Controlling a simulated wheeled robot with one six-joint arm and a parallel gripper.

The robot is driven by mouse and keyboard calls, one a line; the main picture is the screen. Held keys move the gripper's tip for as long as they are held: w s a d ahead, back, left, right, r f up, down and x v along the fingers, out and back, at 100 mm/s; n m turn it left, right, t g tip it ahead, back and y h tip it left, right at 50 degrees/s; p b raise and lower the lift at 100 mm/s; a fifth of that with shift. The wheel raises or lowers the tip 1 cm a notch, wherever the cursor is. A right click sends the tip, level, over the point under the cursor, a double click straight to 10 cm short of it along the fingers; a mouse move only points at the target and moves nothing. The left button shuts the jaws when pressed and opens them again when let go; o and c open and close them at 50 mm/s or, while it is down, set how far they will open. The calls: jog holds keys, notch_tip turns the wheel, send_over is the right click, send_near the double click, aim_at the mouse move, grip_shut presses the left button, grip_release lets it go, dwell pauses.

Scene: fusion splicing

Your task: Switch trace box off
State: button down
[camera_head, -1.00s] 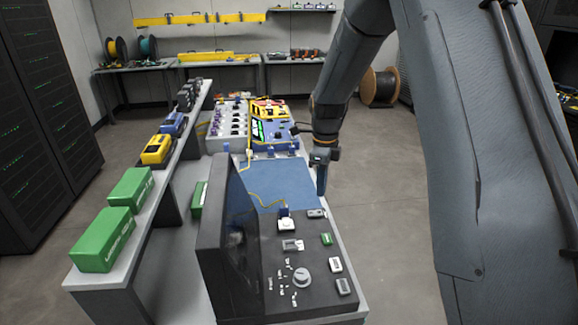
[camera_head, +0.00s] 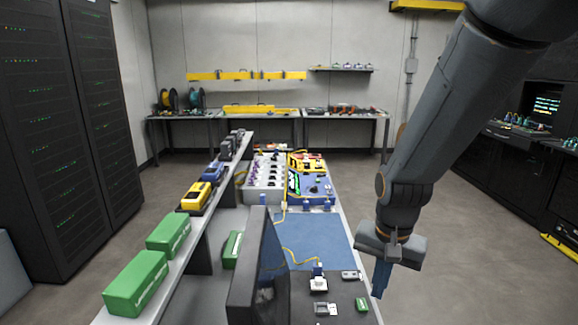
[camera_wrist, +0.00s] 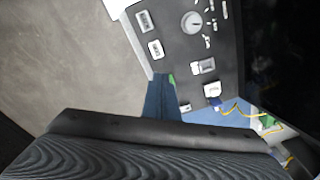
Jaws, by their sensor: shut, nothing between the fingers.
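A blue box (camera_head: 316,190) with a green-lit display and a dark knob stands on the far part of the bench, next to a yellow box (camera_head: 307,163). I take the blue box for the trace box, but no readable label confirms it. Its switch is too small to make out. My gripper (camera_head: 380,279) is shut and empty, pointing down at the right edge of the bench, nearer than the blue box. In the wrist view its blue fingers (camera_wrist: 160,96) are together beside the dark console (camera_wrist: 190,45); the blue box is not clearly visible there.
A grey box with dark knobs (camera_head: 264,175) stands left of the blue box. A blue mat (camera_head: 318,240) and yellow cable lie before them. The console's upright dark panel (camera_head: 250,270) and a shelf with green boxes (camera_head: 135,283) stand left. Floor (camera_head: 470,240) right of the bench is clear.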

jog(key=s+n, duration=0.6)
jog(key=shift+s, duration=0.4)
jog(key=shift+f, duration=0.1)
